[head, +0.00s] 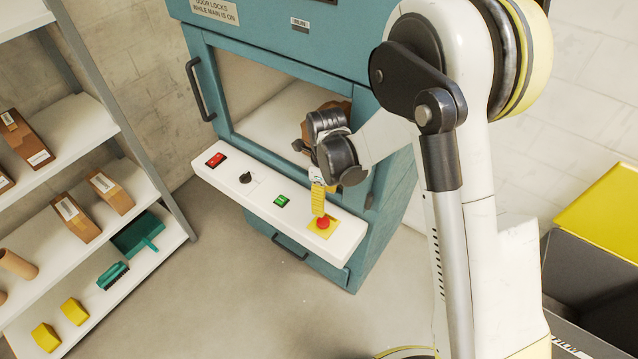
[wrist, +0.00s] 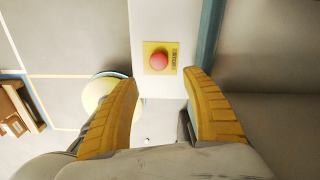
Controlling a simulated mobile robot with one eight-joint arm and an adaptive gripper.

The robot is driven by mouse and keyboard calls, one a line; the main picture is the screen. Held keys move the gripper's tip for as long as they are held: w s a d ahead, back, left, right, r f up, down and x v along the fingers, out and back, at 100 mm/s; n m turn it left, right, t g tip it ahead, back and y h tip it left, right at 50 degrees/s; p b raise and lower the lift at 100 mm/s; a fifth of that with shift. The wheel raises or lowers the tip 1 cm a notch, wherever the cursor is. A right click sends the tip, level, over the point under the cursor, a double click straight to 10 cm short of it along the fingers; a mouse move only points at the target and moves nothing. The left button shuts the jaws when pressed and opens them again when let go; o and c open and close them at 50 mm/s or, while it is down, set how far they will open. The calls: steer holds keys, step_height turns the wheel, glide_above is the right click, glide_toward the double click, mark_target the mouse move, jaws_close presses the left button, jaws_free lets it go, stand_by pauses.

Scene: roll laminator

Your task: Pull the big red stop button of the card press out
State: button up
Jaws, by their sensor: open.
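The big red stop button (head: 323,222) sits on a yellow square plate at the right end of the card press's white control shelf (head: 262,200). In the wrist view the button (wrist: 158,61) is round and red on its yellow plate (wrist: 173,70). My gripper (head: 318,200) hangs just above and behind the button in the head view. In the wrist view its yellow fingers (wrist: 165,82) are spread apart, with the button just beyond and between the tips. Nothing is between the fingers. I cannot tell whether a finger touches the button.
The shelf also carries a red switch (head: 215,160), a black knob (head: 245,178) and a green button (head: 281,201). The teal press (head: 215,95) has a window and a black handle (head: 199,88). A rack (head: 110,95) with boxes stands left. The floor before the press is clear.

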mark_target(324, 222)
step_height(324, 222, down, 11)
steer(key=b, duration=0.4)
steer(key=shift+s, duration=0.15)
steer(key=shift+r, duration=0.1)
